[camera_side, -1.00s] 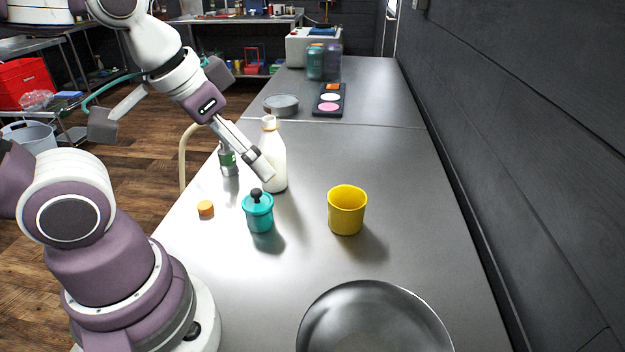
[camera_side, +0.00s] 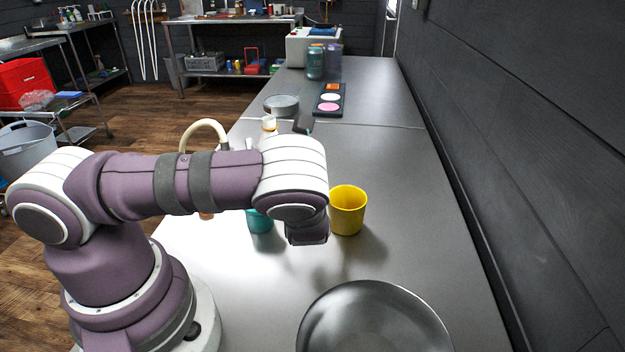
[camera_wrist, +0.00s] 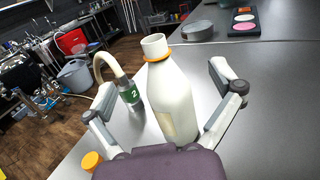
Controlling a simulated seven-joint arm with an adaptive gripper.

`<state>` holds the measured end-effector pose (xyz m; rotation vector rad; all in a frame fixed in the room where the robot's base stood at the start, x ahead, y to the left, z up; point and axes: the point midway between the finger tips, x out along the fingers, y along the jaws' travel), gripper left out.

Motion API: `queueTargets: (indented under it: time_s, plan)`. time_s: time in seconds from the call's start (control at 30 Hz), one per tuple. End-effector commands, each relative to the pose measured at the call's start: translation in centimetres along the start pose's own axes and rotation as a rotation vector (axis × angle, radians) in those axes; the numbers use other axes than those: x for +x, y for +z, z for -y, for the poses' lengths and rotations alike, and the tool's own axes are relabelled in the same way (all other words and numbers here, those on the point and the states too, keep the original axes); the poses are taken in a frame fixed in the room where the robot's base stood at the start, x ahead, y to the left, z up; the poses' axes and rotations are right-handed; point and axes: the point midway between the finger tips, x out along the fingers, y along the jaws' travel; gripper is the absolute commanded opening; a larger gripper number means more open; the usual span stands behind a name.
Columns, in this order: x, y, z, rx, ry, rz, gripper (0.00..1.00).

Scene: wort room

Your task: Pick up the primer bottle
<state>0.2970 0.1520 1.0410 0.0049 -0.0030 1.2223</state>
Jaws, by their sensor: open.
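The primer bottle, which I take to be the white bottle (camera_wrist: 171,98) with an orange ring below its neck, stands upright in the wrist view. My gripper (camera_wrist: 160,81) is open, with one finger on each side of the bottle and visible space between. No contact with the bottle shows. In the side view only the top of the bottle (camera_side: 268,124) shows; my arm hides the rest and most of my gripper.
A green-labelled fitting (camera_wrist: 130,92) with a cream hose stands close left of the bottle. An orange cap (camera_wrist: 91,161) lies nearer. A teal pot (camera_side: 259,222), yellow cup (camera_side: 348,211) and metal pan (camera_side: 373,322) stand nearer the side camera.

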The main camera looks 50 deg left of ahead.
Motion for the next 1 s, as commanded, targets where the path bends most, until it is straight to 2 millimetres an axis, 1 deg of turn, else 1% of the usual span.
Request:
queueTargets:
  time_s: [0.1, 0.2, 0.4, 0.5, 0.63, 0.73, 0.9, 1.0]
  plan:
    - [0.0, -2.5, -0.1, 0.007, 0.001, 0.000, 0.91]
    - [0.0, -4.5, -0.1, 0.003, 0.002, -0.002, 0.91]
    - [0.0, -6.7, -0.2, 0.002, 0.005, -0.004, 0.91]
    - [2.4, -6.5, -0.3, -0.002, 0.010, -0.003, 0.91]
    - [4.5, -6.5, -0.2, -0.003, 0.009, -0.004, 0.91]
    - [5.0, -6.5, -0.2, -0.002, 0.006, -0.004, 0.91]
    - [5.0, -6.5, -0.2, -0.001, 0.005, -0.005, 0.91]
    - [5.0, -6.5, -0.2, -0.001, 0.005, -0.005, 0.78]
